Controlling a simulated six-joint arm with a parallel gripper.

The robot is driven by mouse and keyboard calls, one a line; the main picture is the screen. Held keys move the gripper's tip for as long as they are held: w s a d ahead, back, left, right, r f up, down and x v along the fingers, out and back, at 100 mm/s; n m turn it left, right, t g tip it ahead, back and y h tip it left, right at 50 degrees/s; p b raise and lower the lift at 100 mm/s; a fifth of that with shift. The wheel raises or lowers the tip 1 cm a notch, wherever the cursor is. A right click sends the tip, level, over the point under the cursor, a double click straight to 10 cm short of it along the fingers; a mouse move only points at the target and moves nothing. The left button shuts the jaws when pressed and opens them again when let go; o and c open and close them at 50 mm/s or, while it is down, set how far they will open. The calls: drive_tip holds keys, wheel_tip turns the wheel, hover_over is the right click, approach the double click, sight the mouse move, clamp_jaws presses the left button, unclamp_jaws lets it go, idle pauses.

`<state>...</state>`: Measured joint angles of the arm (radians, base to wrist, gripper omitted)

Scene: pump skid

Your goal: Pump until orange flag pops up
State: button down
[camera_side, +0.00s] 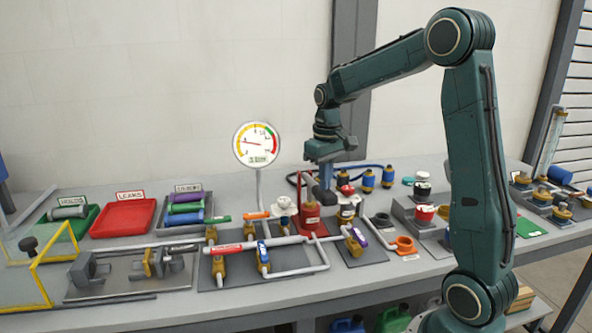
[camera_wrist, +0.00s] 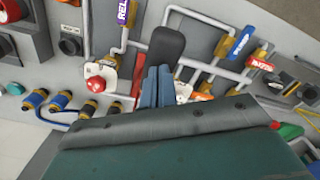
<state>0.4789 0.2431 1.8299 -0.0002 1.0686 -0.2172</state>
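The pump (camera_side: 311,218) is a brass-coloured body on a red base with a red upright, in the middle of the bench. A black handle grip (camera_wrist: 167,45) shows in the wrist view, just past my fingertips. My gripper (camera_side: 326,185) points down over the pump area. In the wrist view its two blue fingers (camera_wrist: 156,78) lie side by side with only a thin gap, at the near end of the grip. Whether they touch it is hidden. I cannot make out a raised orange flag.
Pipes with coloured valve levers, including a red lever (camera_side: 230,248) and a purple lever (camera_side: 358,236), surround the pump. Blue-and-brass fittings (camera_side: 368,181) and a blue hose are behind. A red tray (camera_side: 124,218) stands at left. Clear bench is scarce near the pump.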

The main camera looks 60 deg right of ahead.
drive_tip(key=shift+f, duration=3.05)
drive_tip(key=shift+r, duration=4.5)
drive_tip(key=shift+f, duration=0.2)
